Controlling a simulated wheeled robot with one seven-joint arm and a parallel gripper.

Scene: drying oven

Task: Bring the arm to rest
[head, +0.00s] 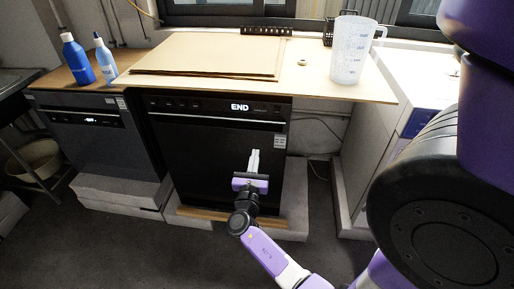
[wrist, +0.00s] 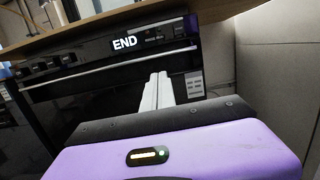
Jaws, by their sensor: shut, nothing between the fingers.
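My gripper (head: 254,162) is shut and empty. In the head view it stands in front of the black drying oven (head: 190,150), over the right half of its door. I cannot tell the exact gap between the fingers and the door. The arm reaches up to it from the lower right. In the wrist view the shut fingers of my gripper (wrist: 157,92) point at the oven front (wrist: 90,88), whose display reads "END". The door looks closed.
A wooden counter (head: 340,88) overhangs the oven and carries flat boards (head: 210,55) and a clear measuring jug (head: 352,50). Two blue bottles (head: 77,60) stand at left. A second dark appliance (head: 95,135) is left. Open grey floor (head: 130,245) lies in front.

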